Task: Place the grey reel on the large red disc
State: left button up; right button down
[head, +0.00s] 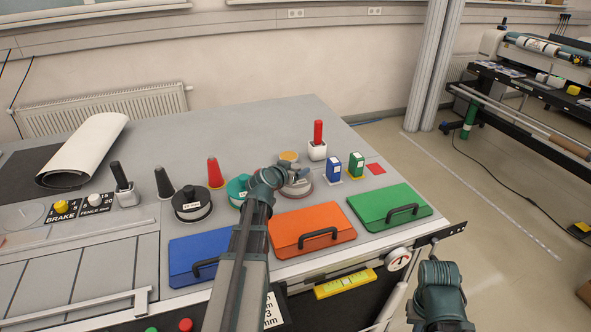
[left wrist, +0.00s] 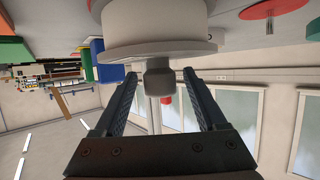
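The grey reel (head: 298,187) stands on the table, partly hidden by my left wrist in the head view. A reddish edge shows around its base, but I cannot tell whether this is the large red disc. In the left wrist view the reel (left wrist: 150,48) fills the top middle, and its knob lies between the fingers with a gap on each side. My left gripper (left wrist: 160,80) is open around the knob. In the head view the left gripper (head: 293,173) is over the reel, its fingers not clear. My right arm shows at lower right, without clear fingers.
Left of the grey reel stand a teal reel (head: 237,190), a red cone (head: 215,174) and a black reel (head: 192,205). Blue (head: 334,168) and green (head: 356,165) boxes stand to its right. Orange (head: 310,230) and green (head: 390,205) folders lie in front.

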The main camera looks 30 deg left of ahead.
pick_arm(q)
jog(key=shift+r, duration=0.15)
jog(key=shift+s+r+p, duration=0.2)
jog(key=shift+s+p, duration=0.1)
jog(key=shift+p, duration=0.05)
jog(key=a+p+v, duration=0.1)
jog(key=p+v, duration=0.3)
jog(key=v, duration=0.7)
jog(key=shift+s+d, duration=0.2)
jog(key=shift+d, duration=0.25)
